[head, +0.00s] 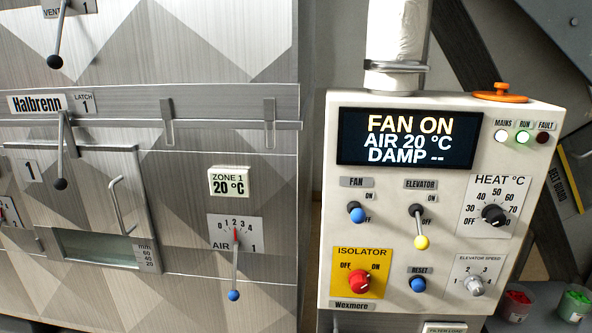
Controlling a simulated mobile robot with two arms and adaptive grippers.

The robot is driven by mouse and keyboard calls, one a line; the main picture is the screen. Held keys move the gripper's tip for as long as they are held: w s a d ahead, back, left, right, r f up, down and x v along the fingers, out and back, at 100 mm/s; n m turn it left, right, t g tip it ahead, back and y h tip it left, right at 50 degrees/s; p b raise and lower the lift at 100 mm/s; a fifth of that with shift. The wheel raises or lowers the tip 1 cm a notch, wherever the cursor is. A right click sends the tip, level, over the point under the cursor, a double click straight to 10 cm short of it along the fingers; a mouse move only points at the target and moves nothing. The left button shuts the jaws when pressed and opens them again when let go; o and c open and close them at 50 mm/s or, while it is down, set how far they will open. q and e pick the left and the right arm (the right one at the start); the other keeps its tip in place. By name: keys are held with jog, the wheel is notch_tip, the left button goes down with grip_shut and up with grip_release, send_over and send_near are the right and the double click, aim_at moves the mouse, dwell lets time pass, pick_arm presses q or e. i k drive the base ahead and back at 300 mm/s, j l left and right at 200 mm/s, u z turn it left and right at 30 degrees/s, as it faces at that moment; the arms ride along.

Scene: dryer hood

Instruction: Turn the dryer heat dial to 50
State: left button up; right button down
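The heat dial (493,214) is a black knob at the right of the cream control panel (400,190). Its white scale plate (476,190) reads HEAT °C, with OFF at the lower left, 50 near the top and 70 at the right. The knob is too small to read its setting for certain. The display (406,139) above reads FAN ON, AIR 20 °C, DAMP --. Neither of my grippers is in view.
Near the dial are the blue-tipped fan switch (356,213), yellow-tipped elevator lever (421,241), red isolator knob (360,282), blue-tipped reset (418,284) and grey elevator speed knob (475,286). The green run lamp (522,137) is lit. Dryer doors with levers stand left.

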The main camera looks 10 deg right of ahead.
aim_at(493, 213)
jog(key=z, duration=1.45)
